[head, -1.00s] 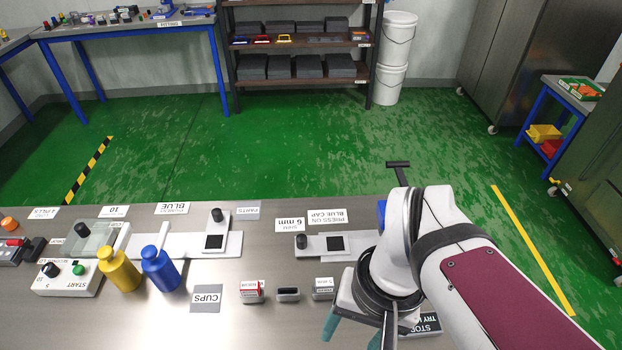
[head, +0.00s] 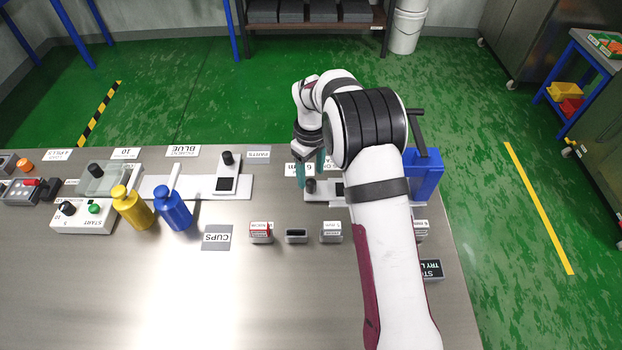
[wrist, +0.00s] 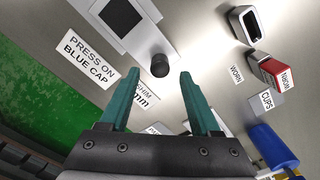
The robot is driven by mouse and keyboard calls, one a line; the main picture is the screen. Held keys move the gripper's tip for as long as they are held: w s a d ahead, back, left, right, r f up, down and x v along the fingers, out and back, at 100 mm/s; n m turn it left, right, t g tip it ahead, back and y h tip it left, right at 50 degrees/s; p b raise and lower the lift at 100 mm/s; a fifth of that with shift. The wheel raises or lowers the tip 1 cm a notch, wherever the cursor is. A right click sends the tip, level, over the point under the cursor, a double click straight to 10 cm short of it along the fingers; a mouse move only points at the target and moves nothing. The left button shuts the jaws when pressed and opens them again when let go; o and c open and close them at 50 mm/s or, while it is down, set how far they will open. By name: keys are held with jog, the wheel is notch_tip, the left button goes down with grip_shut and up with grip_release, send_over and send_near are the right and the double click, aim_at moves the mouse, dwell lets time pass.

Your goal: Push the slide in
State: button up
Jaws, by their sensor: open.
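A light grey slide (head: 325,196) with a round black knob (head: 310,186) lies on the steel bench, just below my gripper (head: 310,174) in the head view. In the wrist view, the slide (wrist: 151,35) has a dark square window, and its black knob (wrist: 160,66) shows between and just beyond the two teal fingertips. My gripper (wrist: 157,83) is open with nothing between its fingers. Whether the fingers touch the knob cannot be told. My arm hides the right part of the slide in the head view.
Another slide unit (head: 228,180) with a black knob stands to the left. Blue (head: 174,212) and yellow (head: 133,210) bottles stand near it. Small blocks, including a red-marked one (head: 261,233), line the bench front. A blue box (head: 425,175) stands right of my arm.

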aim_at(311, 182)
notch_tip(311, 182, down, 4)
jog(key=shift+f, duration=0.1)
grip_shut()
dwell(0.5)
dwell(1.0)
